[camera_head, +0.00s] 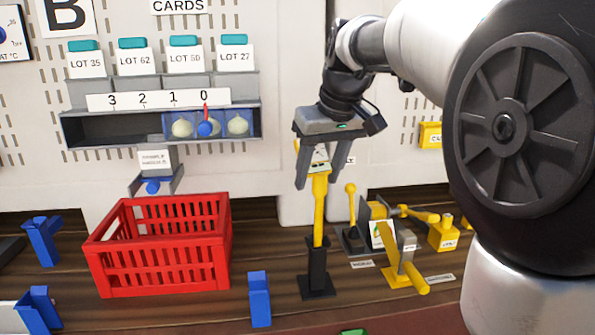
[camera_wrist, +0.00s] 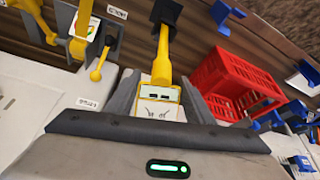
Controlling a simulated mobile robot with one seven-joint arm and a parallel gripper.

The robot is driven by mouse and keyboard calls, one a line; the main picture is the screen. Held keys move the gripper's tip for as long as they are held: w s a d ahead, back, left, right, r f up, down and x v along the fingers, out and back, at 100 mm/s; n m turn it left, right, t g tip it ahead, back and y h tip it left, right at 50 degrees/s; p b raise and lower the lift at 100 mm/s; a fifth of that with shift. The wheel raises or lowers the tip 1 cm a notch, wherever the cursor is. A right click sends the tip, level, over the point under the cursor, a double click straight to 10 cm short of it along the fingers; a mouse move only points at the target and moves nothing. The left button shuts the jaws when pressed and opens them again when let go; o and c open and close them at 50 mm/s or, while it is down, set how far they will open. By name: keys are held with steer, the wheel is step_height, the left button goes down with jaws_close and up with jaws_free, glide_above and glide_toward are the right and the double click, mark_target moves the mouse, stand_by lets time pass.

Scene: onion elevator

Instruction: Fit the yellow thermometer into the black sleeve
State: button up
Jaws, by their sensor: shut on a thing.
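The yellow thermometer (camera_head: 319,210) is upright, its pale head between the fingers of my gripper (camera_head: 317,182). My gripper points down and is shut on that head. The black sleeve (camera_head: 317,272) stands on its square base on the wooden bench, directly below. The thermometer's lower end meets the sleeve's top; I cannot tell how far inside it is. In the wrist view the thermometer (camera_wrist: 162,68) runs away from my gripper to the black sleeve (camera_wrist: 167,11), and its white face with dark marks shows near the fingers.
A red crate (camera_head: 160,255) stands left of the sleeve, with a blue holder (camera_head: 259,298) between them in front. Yellow tools and stands (camera_head: 402,262) crowd the right side. A shelf with onions (camera_head: 212,125) hangs on the wall at the left.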

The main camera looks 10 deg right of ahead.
mark_target(320, 195)
steer(key=shift+f+b, duration=2.4)
steer(key=shift+f, duration=1)
steer(key=o, duration=1.6)
